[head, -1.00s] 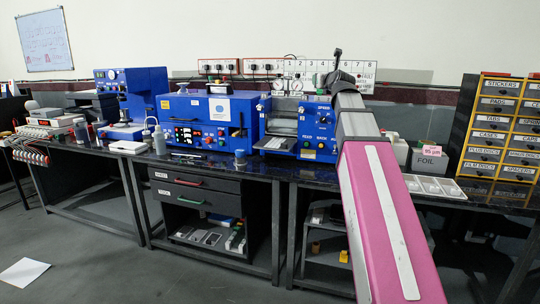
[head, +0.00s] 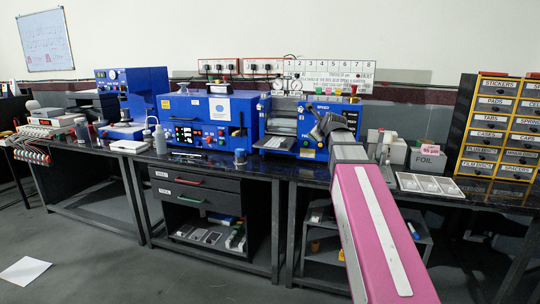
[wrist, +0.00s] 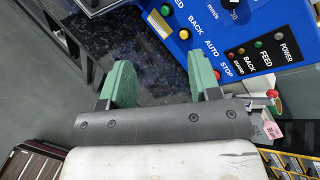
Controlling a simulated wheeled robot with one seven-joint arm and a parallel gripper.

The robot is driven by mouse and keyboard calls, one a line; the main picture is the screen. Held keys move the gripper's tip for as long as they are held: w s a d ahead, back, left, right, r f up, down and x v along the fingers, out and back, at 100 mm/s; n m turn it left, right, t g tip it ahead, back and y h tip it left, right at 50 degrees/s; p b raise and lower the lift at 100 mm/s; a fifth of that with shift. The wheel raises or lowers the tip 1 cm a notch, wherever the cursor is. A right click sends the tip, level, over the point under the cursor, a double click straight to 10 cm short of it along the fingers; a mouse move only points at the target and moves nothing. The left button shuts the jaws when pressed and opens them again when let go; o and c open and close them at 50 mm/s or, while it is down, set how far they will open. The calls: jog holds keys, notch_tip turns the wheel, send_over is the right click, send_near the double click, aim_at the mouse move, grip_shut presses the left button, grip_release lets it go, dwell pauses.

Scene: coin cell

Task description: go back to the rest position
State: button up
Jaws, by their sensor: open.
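My gripper (wrist: 163,78) shows in the wrist view with its two green fingers wide apart and nothing between them. It hangs over the dark speckled bench top, close to the front of a blue machine (wrist: 238,30) with button labels such as FEED, BACK, AUTO and STOP. In the head view, the end of my arm is in front of the right side of that blue machine (head: 283,118). The fingers are hard to make out there. I cannot tell the exact gap to the machine.
Left of that machine stand a second blue machine (head: 205,122) and a taller one (head: 136,92). A FOIL box (head: 428,160), a white tray (head: 430,186) and a labelled drawer cabinet (head: 497,125) are on the right. The floor in front (head: 110,270) is mostly clear.

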jog(key=s+f+n+g, duration=0.2)
jog(key=s+f+n, duration=0.15)
jog(key=f, duration=0.55)
jog(key=s+f+n+g+h, duration=0.1)
jog(key=s+f+n+g, duration=0.3)
jog(key=f, duration=0.5)
jog(key=s+f+n+g, duration=0.1)
jog(key=s+f+n, duration=0.1)
jog(key=f+n, duration=0.5)
jog(key=s+f+n+g+h, duration=0.1)
jog(key=s+f+n+g, duration=0.5)
jog(key=s+f+n, duration=0.5)
jog(key=s+f, duration=0.6)
jog(key=f, duration=0.3)
jog(key=shift+f, duration=0.2)
jog(key=shift+a, duration=0.1)
